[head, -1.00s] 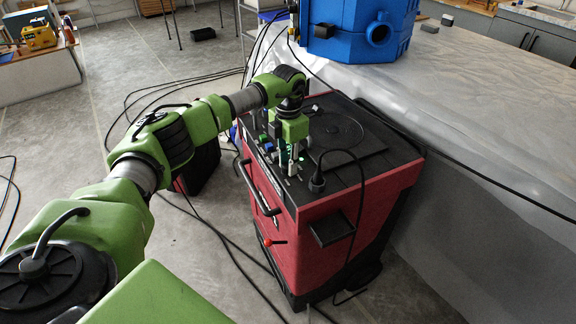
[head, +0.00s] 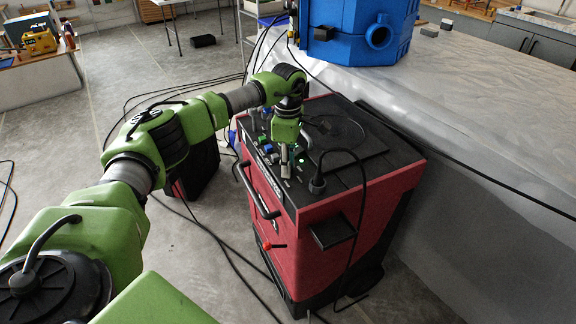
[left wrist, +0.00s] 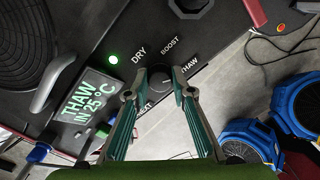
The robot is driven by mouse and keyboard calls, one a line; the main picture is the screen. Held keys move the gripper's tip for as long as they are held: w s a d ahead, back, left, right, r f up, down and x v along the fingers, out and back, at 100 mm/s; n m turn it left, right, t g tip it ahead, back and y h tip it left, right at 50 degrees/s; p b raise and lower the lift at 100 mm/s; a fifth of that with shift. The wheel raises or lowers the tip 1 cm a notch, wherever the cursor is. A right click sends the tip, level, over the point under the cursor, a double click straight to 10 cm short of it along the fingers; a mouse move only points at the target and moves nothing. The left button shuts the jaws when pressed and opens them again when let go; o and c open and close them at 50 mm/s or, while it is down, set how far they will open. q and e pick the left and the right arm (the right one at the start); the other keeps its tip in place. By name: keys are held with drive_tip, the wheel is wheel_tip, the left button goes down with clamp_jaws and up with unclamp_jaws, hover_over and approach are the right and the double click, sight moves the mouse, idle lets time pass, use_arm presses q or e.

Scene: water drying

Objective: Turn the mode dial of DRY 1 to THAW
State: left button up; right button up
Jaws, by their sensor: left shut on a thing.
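The red machine with a black top (head: 340,205) stands in the middle of the head view. My left gripper (head: 285,170) points down at its control panel. In the left wrist view, the round black mode dial (left wrist: 160,74) sits between the fingertips of my left gripper (left wrist: 160,84), which is shut on it. DRY, BOOST and THAW are printed around it; another label is partly hidden by a finger. The dial's pointer cannot be made out clearly. The display (left wrist: 88,102) reads "THAW IN 25°C". A green lamp (left wrist: 113,58) is lit. My right gripper is not in view.
A black cable plug (head: 317,184) stands on the machine's top near the gripper. A bar handle (head: 258,192) runs along its front. A blue unit (head: 350,30) stands on the covered surface behind. Cables lie across the floor at left.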

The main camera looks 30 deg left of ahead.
use_arm(q)
drive_tip(key=shift+m, duration=0.7)
drive_tip(key=o, duration=1.1)
wheel_tip(320, 180, up, 12)
idle(0.3)
